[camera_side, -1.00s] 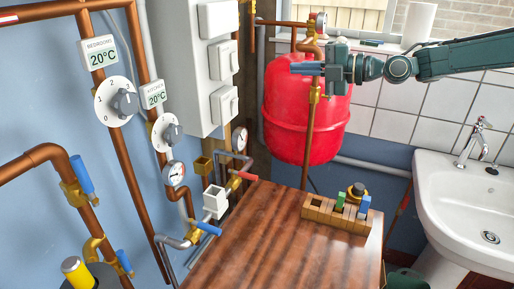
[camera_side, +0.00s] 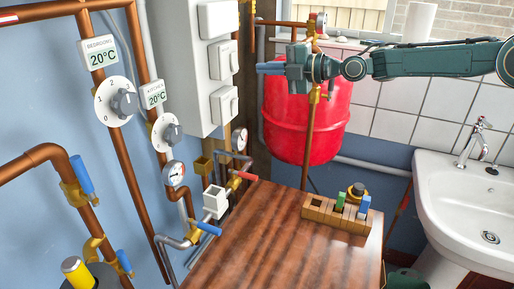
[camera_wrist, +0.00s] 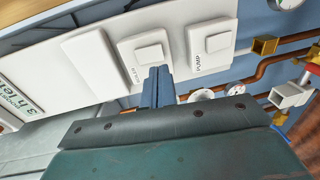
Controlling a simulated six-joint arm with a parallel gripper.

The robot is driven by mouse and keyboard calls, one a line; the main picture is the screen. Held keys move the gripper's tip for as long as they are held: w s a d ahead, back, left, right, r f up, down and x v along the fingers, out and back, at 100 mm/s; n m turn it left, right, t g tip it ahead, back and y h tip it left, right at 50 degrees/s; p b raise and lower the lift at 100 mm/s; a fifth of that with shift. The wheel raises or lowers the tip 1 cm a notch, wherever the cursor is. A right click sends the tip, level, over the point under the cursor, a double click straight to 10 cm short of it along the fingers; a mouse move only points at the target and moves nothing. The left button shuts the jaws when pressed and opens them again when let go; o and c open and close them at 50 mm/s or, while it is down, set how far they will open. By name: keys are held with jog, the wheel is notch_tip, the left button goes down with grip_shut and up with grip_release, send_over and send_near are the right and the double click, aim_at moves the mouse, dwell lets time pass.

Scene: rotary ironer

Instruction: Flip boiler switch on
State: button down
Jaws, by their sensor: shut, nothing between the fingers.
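A white panel holds square white switches. In the wrist view the middle switch (camera_wrist: 147,50) has a small label that is partly hidden and hard to read; I take it as the boiler switch. It also shows as the middle switch in the side view (camera_side: 223,60). The switch beside it is labelled PUMP (camera_wrist: 211,43). My gripper (camera_side: 260,68) is shut and empty, to the right of the panel at about the middle switch's height. In the wrist view its fingertips (camera_wrist: 158,70) overlap the lower edge of the middle switch. I cannot tell whether they touch.
A red tank (camera_side: 300,130) stands behind my gripper, with a copper pipe (camera_side: 309,150) in front of it. Thermostat dials (camera_side: 122,102), gauges and valves lie left of and below the panel. A wooden table (camera_side: 270,235) and a sink (camera_side: 470,200) stand below and right.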

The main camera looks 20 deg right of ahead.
aim_at(237, 69)
jog(key=shift+x, duration=2.7)
jog(key=shift+a+f, duration=0.1)
jog(key=shift+w+a, duration=0.1)
jog(key=shift+w, duration=0.05)
jog(key=shift+d, duration=0.25)
jog(key=s+d+f, duration=0.1)
jog(key=s+d, duration=0.8)
jog(key=s, duration=0.1)
jog(key=shift+d+f, duration=0.2)
jog(key=shift+f, duration=0.2)
